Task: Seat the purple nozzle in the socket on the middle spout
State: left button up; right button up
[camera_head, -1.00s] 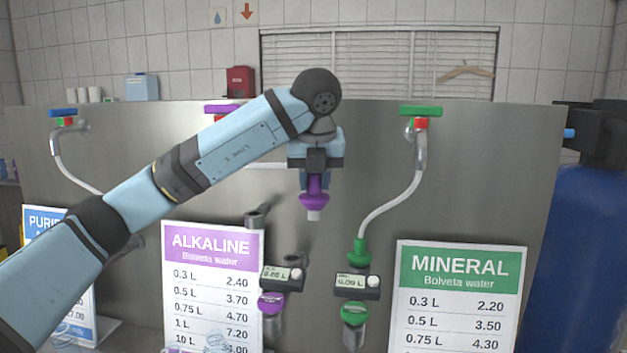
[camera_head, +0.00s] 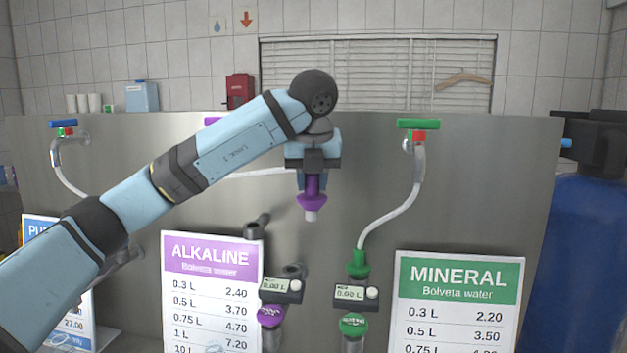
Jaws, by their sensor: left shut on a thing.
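The purple nozzle (camera_head: 312,199) with a pale lower tip is held upright in my left gripper (camera_head: 312,178), which is shut on it. The middle spout (camera_head: 282,290) has a small display and a purple round badge, and stands right of the ALKALINE sign. Its dark socket (camera_head: 294,271) is on top, below and slightly left of the nozzle, with a clear gap between them. A white hose shows behind my left arm; its end at the gripper is hidden. My right gripper is not in view.
The right spout (camera_head: 355,292) has a green nozzle (camera_head: 358,263) on a white hose. The ALKALINE sign (camera_head: 211,255) and MINERAL sign (camera_head: 458,275) flank the spouts. A dark stub pipe (camera_head: 255,227) stands left of the socket. A blue tank (camera_head: 585,260) is at the right.

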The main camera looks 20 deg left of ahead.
pick_arm(q)
jog(key=w+a+p, duration=0.3)
jog(key=w+a, duration=0.5)
jog(key=a, duration=0.1)
dwell(1.0)
dwell(0.5)
notch_tip(320, 180, down, 16)
jog(key=b, duration=0.9)
jog(key=shift+b, duration=0.3)
dwell(2.3)
jog(key=shift+f, duration=0.4)
dwell(0.7)
